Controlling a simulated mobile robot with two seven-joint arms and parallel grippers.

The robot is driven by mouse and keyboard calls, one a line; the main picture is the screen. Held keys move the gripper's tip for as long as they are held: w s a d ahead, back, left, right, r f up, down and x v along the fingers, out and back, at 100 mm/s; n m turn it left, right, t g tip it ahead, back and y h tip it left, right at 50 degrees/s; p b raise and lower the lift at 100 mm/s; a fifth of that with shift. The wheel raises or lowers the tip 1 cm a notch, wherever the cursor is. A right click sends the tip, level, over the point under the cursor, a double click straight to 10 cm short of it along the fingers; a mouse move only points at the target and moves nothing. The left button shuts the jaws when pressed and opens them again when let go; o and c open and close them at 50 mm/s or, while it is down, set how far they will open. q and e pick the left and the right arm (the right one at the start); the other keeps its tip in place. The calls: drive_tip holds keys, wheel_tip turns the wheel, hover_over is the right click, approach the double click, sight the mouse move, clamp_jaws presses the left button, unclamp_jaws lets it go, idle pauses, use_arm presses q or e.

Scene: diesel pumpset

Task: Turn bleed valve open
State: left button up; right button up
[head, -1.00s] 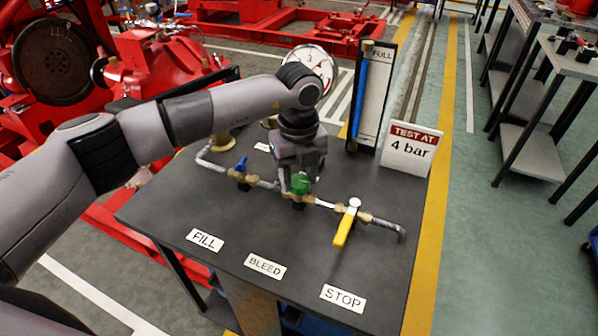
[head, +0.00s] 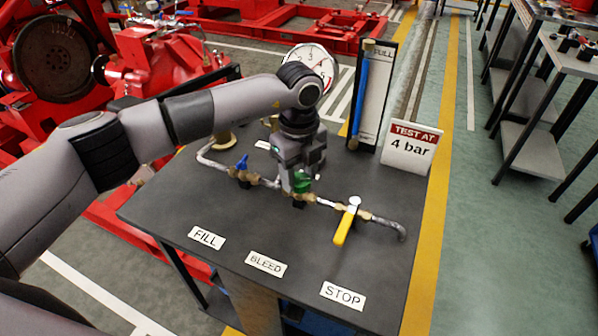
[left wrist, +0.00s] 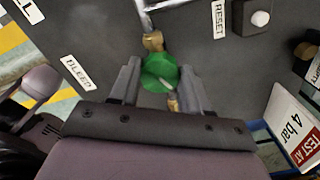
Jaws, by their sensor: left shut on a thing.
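The bleed valve has a green handle (head: 302,182) and sits in the middle of the pipe run on the dark bench top, behind the BLEED label (head: 265,263). My left gripper (head: 296,182) reaches down onto it from above. In the left wrist view the green handle (left wrist: 159,72) lies between the two fingers of my left gripper (left wrist: 157,80), which is shut on it. The gripper partly hides the handle in the head view. My right gripper is not in view.
The blue-handled fill valve (head: 241,166) is to the left and the yellow-handled stop valve (head: 345,225) to the right. A gauge (head: 312,62), a sight tube board (head: 371,95) and a "TEST AT 4 bar" sign (head: 408,148) stand behind.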

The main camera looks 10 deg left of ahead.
sight(299, 178)
use_arm(q)
drive_tip(key=o, duration=1.1)
drive_tip(key=shift+c, duration=0.2)
drive_tip(key=shift+r, duration=0.1)
wheel_tip(299, 178, up, 6)
drive_tip(key=shift+f, duration=0.1)
drive_tip(key=shift+r, duration=0.65)
